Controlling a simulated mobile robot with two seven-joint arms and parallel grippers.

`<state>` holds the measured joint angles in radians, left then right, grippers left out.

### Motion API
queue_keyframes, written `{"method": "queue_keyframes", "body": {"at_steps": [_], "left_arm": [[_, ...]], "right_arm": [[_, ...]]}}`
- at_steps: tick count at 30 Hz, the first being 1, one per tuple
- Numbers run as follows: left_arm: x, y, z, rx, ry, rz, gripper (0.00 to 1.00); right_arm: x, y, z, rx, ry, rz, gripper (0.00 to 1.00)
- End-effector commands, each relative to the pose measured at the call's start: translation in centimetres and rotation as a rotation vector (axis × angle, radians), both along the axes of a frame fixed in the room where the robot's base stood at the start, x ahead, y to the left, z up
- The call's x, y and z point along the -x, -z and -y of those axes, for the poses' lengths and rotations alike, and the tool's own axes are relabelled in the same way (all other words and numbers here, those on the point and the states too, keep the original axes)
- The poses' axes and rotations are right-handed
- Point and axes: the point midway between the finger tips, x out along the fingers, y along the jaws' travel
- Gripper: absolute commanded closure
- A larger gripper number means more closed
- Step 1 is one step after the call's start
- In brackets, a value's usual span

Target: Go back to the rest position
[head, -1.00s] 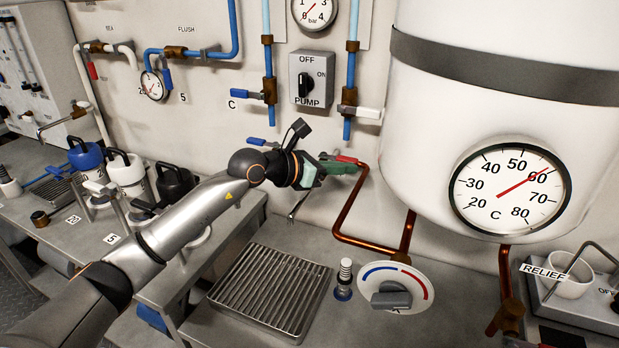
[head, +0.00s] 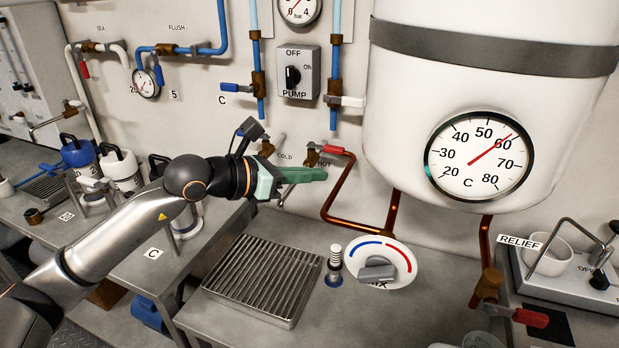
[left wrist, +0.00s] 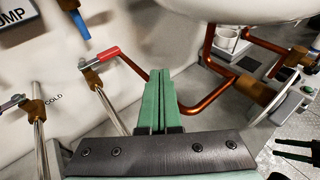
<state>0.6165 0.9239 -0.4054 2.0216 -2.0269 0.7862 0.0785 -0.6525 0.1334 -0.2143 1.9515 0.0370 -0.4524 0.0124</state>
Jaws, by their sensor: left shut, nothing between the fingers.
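My left gripper (head: 308,174) has green fingers and is shut and empty. In the head view it hangs in the air in front of the wall, just below the red-handled HOT valve (head: 333,150) and above the back of the bench. In the left wrist view the green fingers (left wrist: 160,80) lie together, with the red valve handle (left wrist: 104,55) a little to their left and apart from them. My left arm comes in from the lower left.
A copper pipe (head: 341,220) runs behind the fingers to the white tank (head: 480,90) with its dial. A slatted drain tray (head: 262,280) and the MIX knob (head: 378,266) sit below. Jugs (head: 120,170) stand on the left bench. The RELIEF panel (head: 565,270) is at the right.

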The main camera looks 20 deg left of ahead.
Motion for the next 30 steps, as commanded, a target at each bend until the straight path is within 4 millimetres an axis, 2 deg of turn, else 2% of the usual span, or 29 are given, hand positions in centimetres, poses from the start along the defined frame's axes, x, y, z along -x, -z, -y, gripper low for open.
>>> {"method": "queue_keyframes", "body": {"at_steps": [9, 11, 14, 18, 21, 23, 26, 29, 30], "left_arm": [[1.2, -0.1, 0.4, 0.016, 0.009, -0.011, 1.00], [1.5, 0.3, 1.2, 0.065, 0.030, -0.037, 1.00], [2.8, 1.4, 3.8, 0.241, 0.094, -0.126, 1.00], [5.2, 2.4, 7.4, 0.668, 0.155, -0.321, 1.00], [6.0, 3.0, 8.0, 1.014, 0.123, -0.469, 1.00], [6.2, 3.7, 7.6, 1.221, 0.071, -0.556, 1.00], [6.4, 6.3, 6.1, 1.557, -0.076, -0.695, 1.00], [7.2, 10.7, 4.1, 1.873, -0.292, -0.828, 1.00], [7.9, 13.0, 3.3, 1.992, -0.399, -0.878, 1.00]], "right_arm": [[-0.1, -0.2, -0.1, -0.001, -0.003, 0.002, 0.45], [-0.1, -0.4, -0.1, 0.000, -0.004, 0.002, 0.45], [-0.1, -1.1, -0.1, -0.001, -0.004, 0.003, 0.45], [-0.1, -2.4, 0.0, 0.001, -0.002, 0.006, 0.45], [0.1, -3.1, 0.3, 0.005, 0.002, 0.005, 0.45], [0.3, -3.4, 0.4, 0.006, 0.005, 0.003, 0.45], [0.5, -4.1, 0.7, 0.009, 0.009, 0.003, 0.45], [0.7, -4.7, 1.0, 0.014, 0.014, -0.002, 0.45], [0.8, -5.0, 1.2, 0.016, 0.017, -0.004, 0.45]]}}
